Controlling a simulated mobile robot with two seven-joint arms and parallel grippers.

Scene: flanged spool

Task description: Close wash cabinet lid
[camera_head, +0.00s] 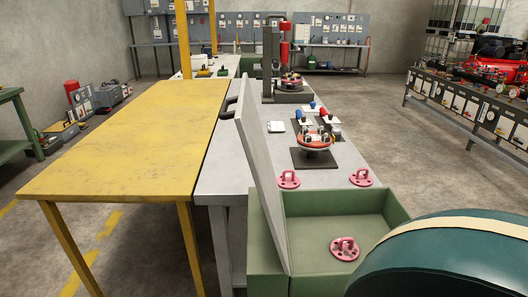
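The wash cabinet is a green open-topped box (265,250) at the bottom centre, standing at the near end of the grey workbench. Its lid (262,180) is a grey panel standing open, almost upright and tilted a little, along the box's left side. A dark handle (228,108) sits on the lid's upper left edge. Inside the box lies a pink flanged part (344,249) with a loop on top. Neither of my grippers is in view.
A large teal rounded shape with a cream band (450,262) covers the bottom right corner. A yellow table (130,130) stands left of the grey workbench (225,170). Pink parts (289,179) and a red round fixture (314,140) stand behind the box. Floor is clear at right.

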